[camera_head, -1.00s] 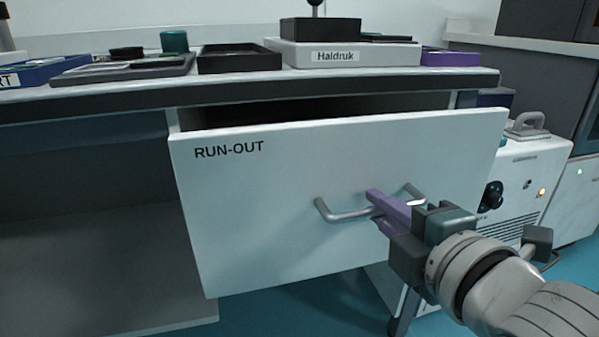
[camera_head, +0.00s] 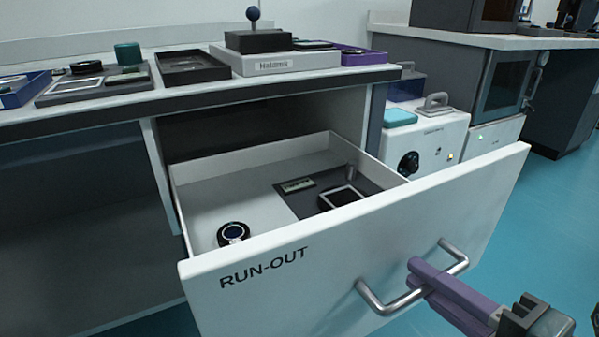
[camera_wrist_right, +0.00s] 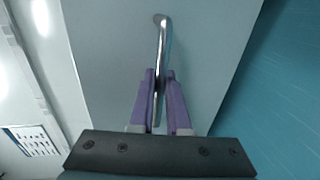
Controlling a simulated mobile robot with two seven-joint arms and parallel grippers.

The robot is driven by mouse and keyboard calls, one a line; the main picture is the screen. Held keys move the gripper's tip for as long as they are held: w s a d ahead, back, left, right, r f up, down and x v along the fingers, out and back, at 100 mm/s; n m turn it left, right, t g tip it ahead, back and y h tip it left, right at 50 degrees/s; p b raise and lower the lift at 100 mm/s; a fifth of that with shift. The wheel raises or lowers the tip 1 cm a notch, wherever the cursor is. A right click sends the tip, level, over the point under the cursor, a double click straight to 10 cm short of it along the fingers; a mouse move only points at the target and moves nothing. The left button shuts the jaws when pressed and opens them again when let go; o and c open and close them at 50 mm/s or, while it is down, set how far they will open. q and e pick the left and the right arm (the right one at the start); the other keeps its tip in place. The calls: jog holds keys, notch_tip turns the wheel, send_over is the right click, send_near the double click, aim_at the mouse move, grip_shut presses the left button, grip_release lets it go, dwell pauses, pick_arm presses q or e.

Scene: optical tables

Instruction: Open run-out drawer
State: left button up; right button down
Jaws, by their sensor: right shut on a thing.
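The run-out drawer (camera_head: 230,298) has a white front lettered RUN-OUT and stands pulled well out of the bench. Its inside shows, with a round black-rimmed piece (camera_head: 233,233) on the left and a dark grey tray (camera_head: 290,202) at the right holding a square dark frame and a small flat piece. My right gripper (camera_head: 428,282) has purple fingers shut on the metal bar handle (camera_head: 370,297). The right wrist view also shows the fingers (camera_wrist_right: 157,95) closed around the handle (camera_wrist_right: 162,40). My left gripper is not in view.
The bench top (camera_head: 225,88) above holds a black tray (camera_head: 190,68), a box labelled Haldruk (camera_head: 275,62) and other trays. A white instrument box (camera_head: 440,140) stands behind the drawer at the right. Clear teal floor (camera_head: 540,210) lies to the right.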

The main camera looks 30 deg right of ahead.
jog(key=shift+s, duration=0.7)
jog(key=c, duration=0.9)
grip_release()
jog(key=p+v, duration=0.2)
jog(key=v, duration=0.8)
